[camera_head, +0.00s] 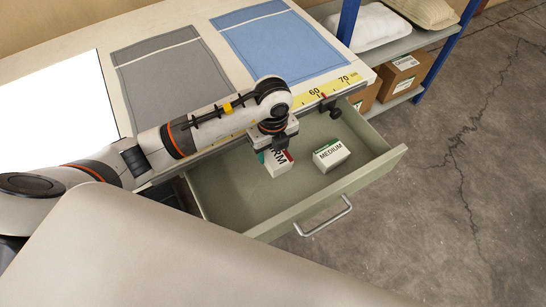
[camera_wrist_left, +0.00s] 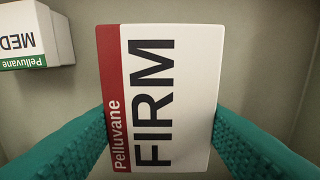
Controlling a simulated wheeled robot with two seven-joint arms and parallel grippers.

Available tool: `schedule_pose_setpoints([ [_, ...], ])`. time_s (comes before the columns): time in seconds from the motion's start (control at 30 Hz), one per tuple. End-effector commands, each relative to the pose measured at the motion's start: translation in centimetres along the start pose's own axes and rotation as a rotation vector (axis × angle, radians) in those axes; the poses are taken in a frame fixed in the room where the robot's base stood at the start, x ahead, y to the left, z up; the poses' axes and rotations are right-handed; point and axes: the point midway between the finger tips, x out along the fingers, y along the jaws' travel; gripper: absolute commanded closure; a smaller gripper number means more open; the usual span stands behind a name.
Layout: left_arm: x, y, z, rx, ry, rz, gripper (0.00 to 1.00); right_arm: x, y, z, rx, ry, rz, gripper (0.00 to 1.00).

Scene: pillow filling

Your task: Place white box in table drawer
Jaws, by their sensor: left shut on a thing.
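A white box with a red band, marked FIRM (camera_head: 277,165), is in or just above the open table drawer (camera_head: 232,197). My left gripper (camera_head: 272,146) is shut on this box from above. In the left wrist view the box (camera_wrist_left: 155,60) sits between the two teal fingers, both touching its sides. I cannot tell whether its underside rests on the drawer floor. A second white box with a green band, marked MEDIUM (camera_head: 331,155), lies in the drawer to its right, apart from it. It also shows in the left wrist view (camera_wrist_left: 25,32). My right gripper is not in view.
The tabletop holds a grey mat (camera_head: 168,75), a blue mat (camera_head: 283,42) and a yellow ruler strip (camera_head: 320,90) along its front edge. A blue-framed shelf (camera_head: 436,65) with pillows and cardboard boxes stands at the right. The drawer's front is clear.

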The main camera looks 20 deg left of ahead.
Motion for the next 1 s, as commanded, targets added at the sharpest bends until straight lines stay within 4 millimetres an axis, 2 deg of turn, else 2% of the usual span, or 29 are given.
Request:
schedule_pose_setpoints([
  [0.03, 0.5, 0.0, 0.0, -0.001, 0.0, -0.001, 0.7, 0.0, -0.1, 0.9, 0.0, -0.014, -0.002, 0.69],
  [0.13, 1.1, 0.1, 0.0, -0.001, 0.0, 0.001, 0.7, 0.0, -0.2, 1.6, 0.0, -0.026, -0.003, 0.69],
  [0.43, 4.7, 0.0, 0.0, -0.001, -0.001, -0.001, 0.7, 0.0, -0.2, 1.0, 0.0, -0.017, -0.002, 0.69],
  [0.77, 5.0, 0.0, 0.0, 0.0, 0.001, 0.001, 0.7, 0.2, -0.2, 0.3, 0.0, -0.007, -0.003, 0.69],
  [0.8, 5.1, 0.0, 0.0, 0.0, 0.001, 0.001, 0.44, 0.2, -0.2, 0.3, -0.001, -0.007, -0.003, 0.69],
  [0.93, 5.0, 0.0, 0.0, 0.0, 0.001, 0.001, 0.24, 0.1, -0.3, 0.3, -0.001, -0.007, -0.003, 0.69],
  [1.0, 5.0, 0.0, 0.0, 0.0, 0.001, 0.001, 0.24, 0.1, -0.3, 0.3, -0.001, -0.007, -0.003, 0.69],
])
